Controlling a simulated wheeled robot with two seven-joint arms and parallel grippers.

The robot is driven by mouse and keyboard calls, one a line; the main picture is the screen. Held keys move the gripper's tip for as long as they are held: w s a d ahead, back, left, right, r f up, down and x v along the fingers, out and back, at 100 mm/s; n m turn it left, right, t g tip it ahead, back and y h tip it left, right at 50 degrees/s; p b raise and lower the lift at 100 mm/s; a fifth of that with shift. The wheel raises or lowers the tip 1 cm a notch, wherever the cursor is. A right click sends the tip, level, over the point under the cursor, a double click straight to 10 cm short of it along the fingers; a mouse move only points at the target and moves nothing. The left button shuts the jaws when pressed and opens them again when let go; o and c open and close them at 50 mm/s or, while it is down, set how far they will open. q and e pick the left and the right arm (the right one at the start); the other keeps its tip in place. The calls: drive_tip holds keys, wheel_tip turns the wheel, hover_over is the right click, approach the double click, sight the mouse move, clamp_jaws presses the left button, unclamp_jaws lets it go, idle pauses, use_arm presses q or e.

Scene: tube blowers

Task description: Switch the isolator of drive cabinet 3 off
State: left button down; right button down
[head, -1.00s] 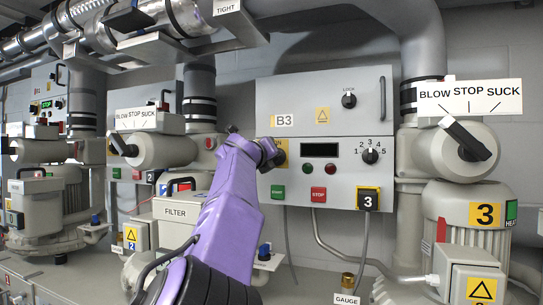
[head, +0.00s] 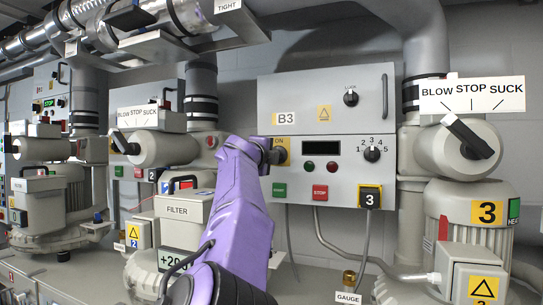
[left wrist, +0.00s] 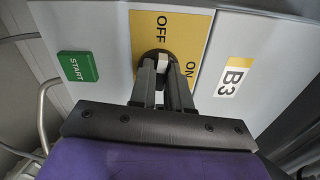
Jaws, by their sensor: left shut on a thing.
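Drive cabinet 3 (head: 333,93) is the grey box labelled B3, with a black and yellow 3 plate on its lower right. Its isolator's yellow plate (head: 284,160) is at the lower left of the front, partly hidden by my left arm; ON shows at its top. In the left wrist view the plate (left wrist: 178,25) reads OFF and ON. My left gripper (left wrist: 163,75) is shut on the light grey isolator handle (left wrist: 162,62), between its fingertips. It also shows in the head view (head: 277,154). Which mark the handle points at is unclear. My right gripper is not in view.
A green START button (head: 279,190) and a red STOP button (head: 320,192) sit just below the isolator. A numbered selector (head: 372,154) and a LOCK knob (head: 351,97) are further right. A blower with a BLOW STOP SUCK lever (head: 467,136) stands at the right.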

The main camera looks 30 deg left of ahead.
use_arm(q)
drive_tip(key=shift+f+n, duration=0.1)
drive_tip(key=shift+n, duration=0.6)
drive_tip(key=shift+f, duration=0.1)
drive_tip(key=c, duration=1.2)
unclamp_jaws()
drive_tip(key=shift+o, duration=0.6)
drive_tip(key=shift+s+a, duration=0.15)
drive_tip(key=shift+s, duration=0.05)
drive_tip(key=shift+r, duration=0.2)
